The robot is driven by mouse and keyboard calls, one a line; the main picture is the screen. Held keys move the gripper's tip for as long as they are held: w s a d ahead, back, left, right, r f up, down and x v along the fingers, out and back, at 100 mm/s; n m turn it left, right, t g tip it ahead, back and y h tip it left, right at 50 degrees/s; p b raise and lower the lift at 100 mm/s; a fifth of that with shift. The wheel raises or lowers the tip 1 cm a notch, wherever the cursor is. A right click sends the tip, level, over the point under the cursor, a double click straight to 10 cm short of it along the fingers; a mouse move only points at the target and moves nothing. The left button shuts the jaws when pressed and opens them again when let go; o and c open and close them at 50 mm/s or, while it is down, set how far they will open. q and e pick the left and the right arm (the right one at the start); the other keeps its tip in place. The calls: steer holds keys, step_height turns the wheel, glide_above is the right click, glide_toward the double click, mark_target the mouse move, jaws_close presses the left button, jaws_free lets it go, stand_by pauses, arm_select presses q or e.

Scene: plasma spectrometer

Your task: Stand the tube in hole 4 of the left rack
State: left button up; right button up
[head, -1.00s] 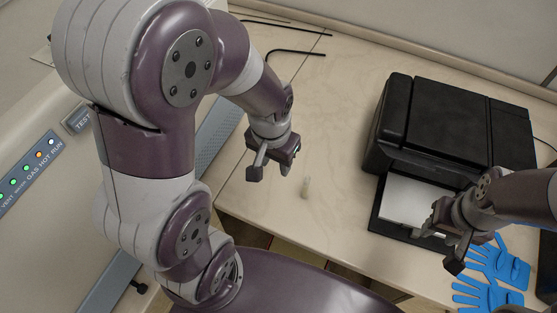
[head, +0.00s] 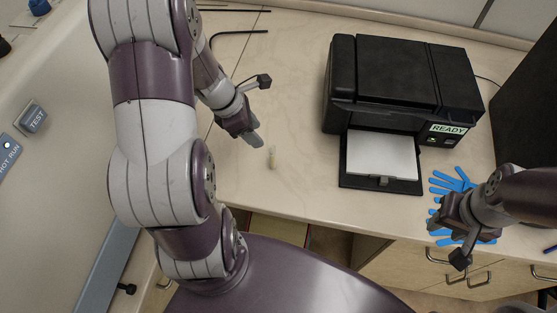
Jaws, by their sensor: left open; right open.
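My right gripper (head: 447,241) is open and empty at the right, over the bench's front edge by the blue gloves. No rack shows in the view; my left arm hides part of the left side.
A black printer (head: 400,80) stands at the back, its paper tray (head: 381,188) out toward the front. Blue gloves (head: 452,183) lie right of the tray. Black cables (head: 222,36) lie at the back. The bench (head: 307,185) around the tube is clear.

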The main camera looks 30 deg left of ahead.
mark_target(272, 150)
arm_select(q)
steer(key=b+x, duration=0.1)
steer(key=x, duration=0.9)
steer(key=shift+w+d+f, duration=0.1)
steer(key=shift+d+f, duration=0.1)
steer(key=shift+f, duration=0.1)
jaws_close()
